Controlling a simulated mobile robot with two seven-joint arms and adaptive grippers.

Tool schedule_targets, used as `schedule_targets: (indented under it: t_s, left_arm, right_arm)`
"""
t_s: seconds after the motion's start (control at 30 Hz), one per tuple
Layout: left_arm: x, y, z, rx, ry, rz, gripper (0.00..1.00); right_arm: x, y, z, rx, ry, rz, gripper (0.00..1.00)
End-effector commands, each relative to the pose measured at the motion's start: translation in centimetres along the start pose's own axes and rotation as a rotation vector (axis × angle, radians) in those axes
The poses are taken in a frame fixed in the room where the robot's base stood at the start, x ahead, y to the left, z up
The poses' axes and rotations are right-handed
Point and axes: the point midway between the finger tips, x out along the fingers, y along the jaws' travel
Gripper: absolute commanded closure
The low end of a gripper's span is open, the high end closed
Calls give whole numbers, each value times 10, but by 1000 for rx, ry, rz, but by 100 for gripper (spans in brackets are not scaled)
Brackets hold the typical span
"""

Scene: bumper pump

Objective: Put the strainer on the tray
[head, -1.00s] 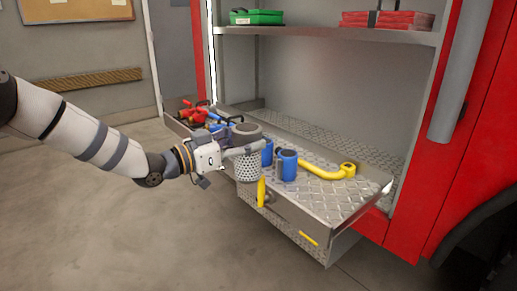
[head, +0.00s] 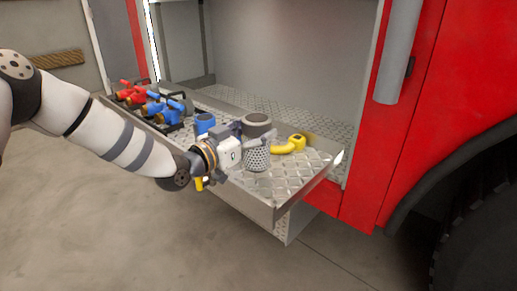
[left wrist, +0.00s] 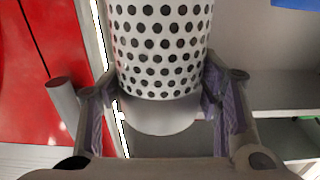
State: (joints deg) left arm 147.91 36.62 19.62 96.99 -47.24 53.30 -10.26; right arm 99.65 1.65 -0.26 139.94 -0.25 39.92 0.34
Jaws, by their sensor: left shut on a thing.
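The strainer (head: 257,158) is a light grey perforated cylinder with a darker grey collar on top. My left gripper (head: 262,138) is shut on it near the collar. In the head view it hangs upright in front of the diamond-plate tray's floor (head: 302,178); I cannot tell whether its bottom touches. In the left wrist view the strainer (left wrist: 160,45) fills the upper middle, its smooth collar between the two fingers (left wrist: 160,112). The gripper hides part of the tray behind it. My right gripper is not in view.
A blue cylinder (head: 205,122) stands left of the gripper. A curved yellow pipe (head: 290,146) lies right of the strainer. Red valves (head: 130,93) and blue valves (head: 163,105) fill the tray's left end. The tray's right front floor is clear inside a raised rim.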

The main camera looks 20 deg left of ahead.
Motion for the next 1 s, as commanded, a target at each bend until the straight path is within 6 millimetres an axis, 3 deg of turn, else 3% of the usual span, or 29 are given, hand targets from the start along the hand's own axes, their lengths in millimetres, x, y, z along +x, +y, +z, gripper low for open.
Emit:
schedule_targets:
  t_s: [0.1, 0.27, 0.63, 0.67, 0.7, 0.73, 1.0]
  left_arm:
    - [8, 10, 15, 1, 3, 2, 95]
    - [7, 8, 39, 1, 4, -1, 95]
    - [7, 8, 43, 2, 6, 0, 95]
    - [7, 8, 44, 1, 2, 0, 35]
    - [7, 8, 44, 1, 2, 0, 26]
    - [7, 8, 44, 1, 2, 0, 22]
    - [6, 8, 44, 1, 2, 0, 22]
  right_arm:
    - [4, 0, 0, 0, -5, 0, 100]
    - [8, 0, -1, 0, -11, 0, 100]
    - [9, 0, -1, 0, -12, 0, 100]
    - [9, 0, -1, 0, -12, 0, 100]
    - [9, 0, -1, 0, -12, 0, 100]
    - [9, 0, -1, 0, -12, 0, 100]
    - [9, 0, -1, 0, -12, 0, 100]
